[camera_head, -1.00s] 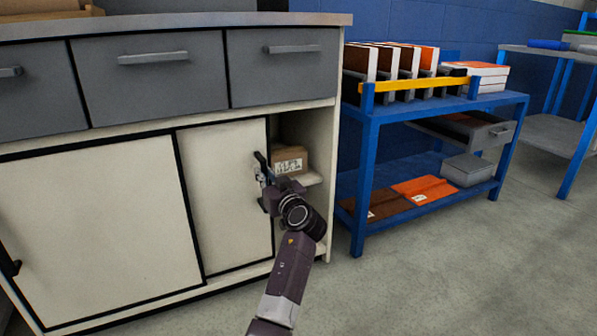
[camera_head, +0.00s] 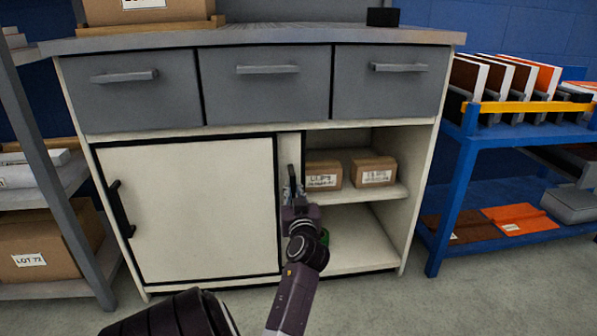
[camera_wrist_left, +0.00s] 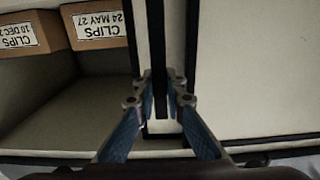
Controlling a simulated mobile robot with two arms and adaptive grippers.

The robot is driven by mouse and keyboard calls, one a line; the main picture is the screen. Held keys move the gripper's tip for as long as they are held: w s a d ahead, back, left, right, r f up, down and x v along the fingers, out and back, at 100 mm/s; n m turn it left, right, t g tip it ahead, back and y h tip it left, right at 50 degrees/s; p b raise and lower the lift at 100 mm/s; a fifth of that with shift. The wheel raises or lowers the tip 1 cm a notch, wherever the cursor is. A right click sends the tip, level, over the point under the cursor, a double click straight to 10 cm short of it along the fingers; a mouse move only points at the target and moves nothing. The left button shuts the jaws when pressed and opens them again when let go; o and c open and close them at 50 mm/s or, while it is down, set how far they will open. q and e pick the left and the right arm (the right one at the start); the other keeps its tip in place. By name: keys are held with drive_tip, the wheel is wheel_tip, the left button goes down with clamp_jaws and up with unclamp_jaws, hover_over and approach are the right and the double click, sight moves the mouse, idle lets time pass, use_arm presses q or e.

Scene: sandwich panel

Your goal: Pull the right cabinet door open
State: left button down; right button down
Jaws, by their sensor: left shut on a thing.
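The right cabinet door (camera_head: 289,146) is a cream sliding panel. Only a narrow strip of it shows beside the left door (camera_head: 200,210); the rest is hidden behind that door. The right part of the cabinet stands open. My left gripper (camera_head: 293,190) is at the right door's black upright handle (camera_head: 290,174). In the left wrist view, the blue-padded fingers of the gripper (camera_wrist_left: 160,88) close on both sides of the handle (camera_wrist_left: 159,45). My right gripper is not in view.
Two labelled cardboard boxes (camera_head: 322,175) (camera_head: 373,170) stand on the inner shelf (camera_head: 350,194). Grey drawers (camera_head: 268,85) are above, a shelf rack (camera_head: 75,220) stands left, and a blue rack (camera_head: 450,200) stands right.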

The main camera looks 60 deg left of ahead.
use_arm(q)
drive_tip(key=c, duration=2)
unclamp_jaws()
drive_tip(key=shift+o, duration=0.2)
drive_tip(key=v, duration=0.7)
drive_tip(key=shift+d, duration=0.3)
